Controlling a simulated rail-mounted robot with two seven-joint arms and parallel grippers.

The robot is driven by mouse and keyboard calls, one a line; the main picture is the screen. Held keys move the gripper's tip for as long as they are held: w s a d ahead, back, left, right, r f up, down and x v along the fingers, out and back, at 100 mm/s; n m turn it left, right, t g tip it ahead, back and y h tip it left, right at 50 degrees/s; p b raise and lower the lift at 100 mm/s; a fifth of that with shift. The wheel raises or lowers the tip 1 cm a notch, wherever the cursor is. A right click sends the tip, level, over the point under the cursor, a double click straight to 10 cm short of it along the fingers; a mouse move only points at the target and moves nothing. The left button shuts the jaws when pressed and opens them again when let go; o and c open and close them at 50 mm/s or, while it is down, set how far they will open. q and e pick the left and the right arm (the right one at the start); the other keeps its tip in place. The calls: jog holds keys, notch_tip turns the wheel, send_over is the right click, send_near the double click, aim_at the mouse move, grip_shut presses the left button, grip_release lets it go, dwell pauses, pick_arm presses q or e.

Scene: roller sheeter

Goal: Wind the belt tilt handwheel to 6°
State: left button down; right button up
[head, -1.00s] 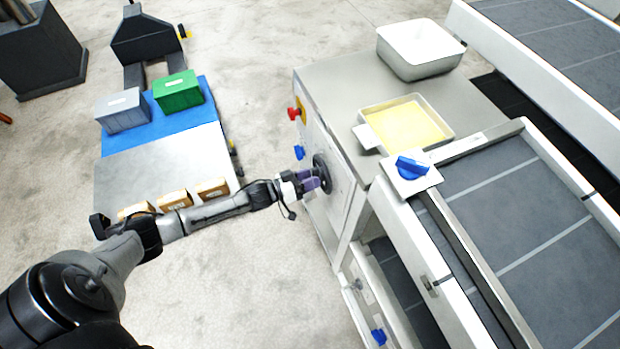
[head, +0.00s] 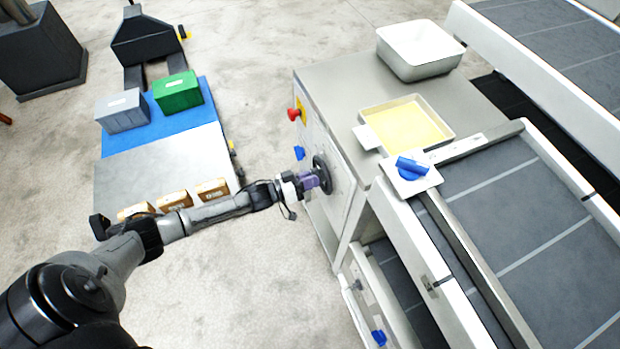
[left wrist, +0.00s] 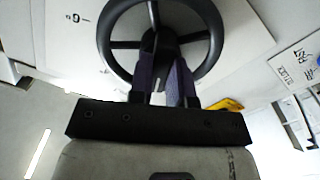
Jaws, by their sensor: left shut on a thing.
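The black handwheel (head: 322,174) is on the side panel of the steel cabinet. It fills the top of the left wrist view (left wrist: 205,62), with its rim, spokes and hub showing. My left gripper (head: 318,179) reaches it from the left. Its purple fingers (left wrist: 166,80) are shut on the handwheel at or near the hub, with the rim around them. The exact contact is partly hidden by the fingers. No pointer reading is legible. My right gripper is not in view.
A red button (head: 293,114) and a blue knob (head: 299,153) sit on the same panel. A yellow-filled tray (head: 447,133) and a white tub (head: 420,62) stand on the cabinet top. The conveyor (head: 530,200) is at right. Open floor lies left of the cabinet.

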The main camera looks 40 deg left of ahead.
pick_arm(q)
jog(key=shift+m, duration=0.3)
jog(key=m+p, duration=0.1)
jog(key=m, duration=1.8)
jog(key=shift+m, duration=0.3)
dwell(0.3)
jog(key=c, duration=1.1)
grip_release()
jog(key=shift+o, duration=0.2)
